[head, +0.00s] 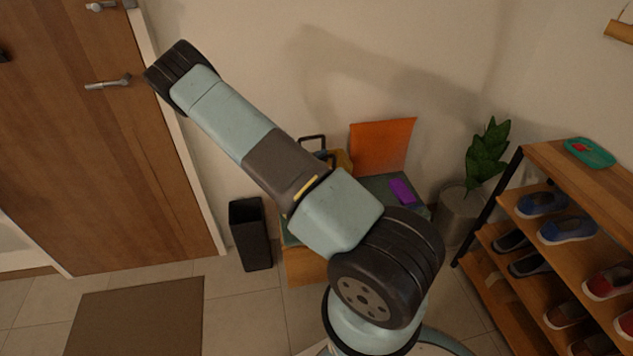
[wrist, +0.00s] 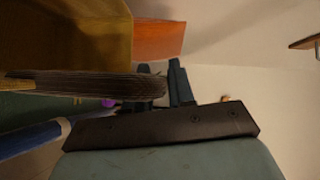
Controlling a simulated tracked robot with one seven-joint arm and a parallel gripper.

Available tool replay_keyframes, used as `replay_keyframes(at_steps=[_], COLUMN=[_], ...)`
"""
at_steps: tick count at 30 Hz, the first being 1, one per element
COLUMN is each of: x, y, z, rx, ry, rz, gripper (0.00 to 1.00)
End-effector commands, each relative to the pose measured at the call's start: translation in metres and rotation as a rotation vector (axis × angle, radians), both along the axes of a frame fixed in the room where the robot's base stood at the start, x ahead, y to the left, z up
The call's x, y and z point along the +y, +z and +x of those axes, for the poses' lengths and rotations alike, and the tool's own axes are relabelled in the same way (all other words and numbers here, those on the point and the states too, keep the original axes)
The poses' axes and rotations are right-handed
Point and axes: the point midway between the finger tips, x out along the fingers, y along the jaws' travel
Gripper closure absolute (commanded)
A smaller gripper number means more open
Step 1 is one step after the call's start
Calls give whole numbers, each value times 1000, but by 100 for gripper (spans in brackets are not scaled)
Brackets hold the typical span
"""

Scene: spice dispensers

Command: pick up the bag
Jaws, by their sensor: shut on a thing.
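The bag (head: 344,160) is mustard yellow and mostly hidden behind my arm in the head view. Its dark handle (head: 312,141) stands up above it. In the wrist view the bag (wrist: 65,35) fills the upper left, and a dark brown handle strap (wrist: 85,86) runs across to my gripper. My gripper (wrist: 162,70) shows as two dark fingers near the middle of the wrist view, shut on the handle. The exact contact is partly hidden by the strap.
A bench (head: 375,183) with an orange panel (head: 382,147) and a purple item (head: 402,191) is behind my arm. A black bin (head: 250,234) stands left of it. A potted plant (head: 487,155) and a shoe rack (head: 550,147) are to the right. A blue object (wrist: 28,141) is at the wrist view's lower left.

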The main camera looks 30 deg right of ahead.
Motion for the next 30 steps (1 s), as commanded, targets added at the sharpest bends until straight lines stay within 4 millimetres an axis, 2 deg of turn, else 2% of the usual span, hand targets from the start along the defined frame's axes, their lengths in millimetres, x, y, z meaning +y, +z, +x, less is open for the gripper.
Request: replay_keyframes(at_steps=[8, 19, 30], x=[1, 1, 14], y=[0, 31, 73], z=[-1, 0, -34], rx=[4, 0, 1], ry=[-1, 0, 0], rz=[4, 2, 2], gripper=[100, 100, 100])
